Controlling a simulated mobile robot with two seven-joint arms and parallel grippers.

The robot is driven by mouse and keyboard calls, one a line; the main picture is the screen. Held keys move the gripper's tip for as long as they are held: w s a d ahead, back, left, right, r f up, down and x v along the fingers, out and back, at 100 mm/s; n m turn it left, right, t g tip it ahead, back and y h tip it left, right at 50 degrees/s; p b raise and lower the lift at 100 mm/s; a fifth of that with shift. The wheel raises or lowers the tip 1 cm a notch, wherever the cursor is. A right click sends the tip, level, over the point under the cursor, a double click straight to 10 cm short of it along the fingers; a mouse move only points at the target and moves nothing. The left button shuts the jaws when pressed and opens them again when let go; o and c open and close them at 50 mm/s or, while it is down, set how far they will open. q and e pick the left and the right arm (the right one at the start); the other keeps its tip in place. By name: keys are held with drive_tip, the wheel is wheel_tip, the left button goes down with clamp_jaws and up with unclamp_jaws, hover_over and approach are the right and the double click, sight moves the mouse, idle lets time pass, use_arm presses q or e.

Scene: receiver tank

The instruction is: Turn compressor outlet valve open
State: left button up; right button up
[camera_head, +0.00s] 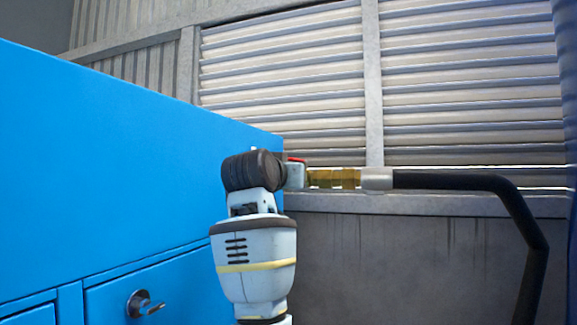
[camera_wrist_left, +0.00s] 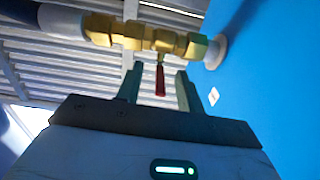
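The compressor outlet valve is a brass fitting (camera_wrist_left: 150,37) with a red lever handle (camera_wrist_left: 160,80), on the side of the blue cabinet. In the left wrist view the lever points down toward my gripper. My left gripper (camera_wrist_left: 160,70) is open, with one dark finger on each side of the lever and visible gaps to both. In the head view my arm hides most of the valve. The brass fitting (camera_head: 335,178) shows to its right, and a small red spot shows above the wrist. The left fingers are hidden there. My right gripper is in neither view.
The large blue cabinet (camera_head: 120,150) fills the left of the head view, with a metal latch (camera_head: 143,303) low on its front. A black hose (camera_head: 450,182) runs right from the fitting and bends down. A corrugated metal wall (camera_head: 280,80) stands behind.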

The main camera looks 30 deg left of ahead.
sight(294, 160)
use_arm(q)
wheel_tip(294, 160, up, 4)
drive_tip(key=s, duration=0.2)
drive_tip(key=shift+a+x, duration=0.1)
drive_tip(key=shift+x, duration=1.9)
drive_tip(key=shift+a+x, duration=0.15)
drive_tip(key=shift+x, duration=1.85)
drive_tip(key=shift+r, duration=0.15)
clamp_jaws()
